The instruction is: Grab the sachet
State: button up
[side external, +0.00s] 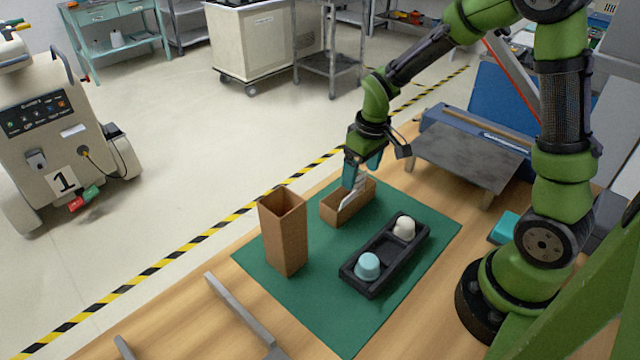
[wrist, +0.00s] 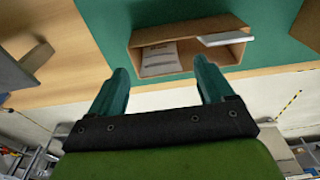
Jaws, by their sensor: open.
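An open brown cardboard box (side external: 335,212) stands on the green mat and holds white sachets. One sachet (side external: 348,201) leans up over the box's rim in the side view. In the wrist view the box (wrist: 190,33) holds a printed white sachet (wrist: 160,58) lying inside, and another pale sachet (wrist: 226,39) juts across its right end. My gripper (side external: 361,172) is just above the box with its teal fingers apart. In the wrist view the open gripper (wrist: 162,72) has nothing between its fingertips. The lower ends of the sachets are hidden by the box walls.
A tall open brown box (side external: 285,235) stands left of the sachet box.

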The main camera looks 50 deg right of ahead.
jog(key=shift+f, duration=0.6)
jog(key=c, duration=1.1)
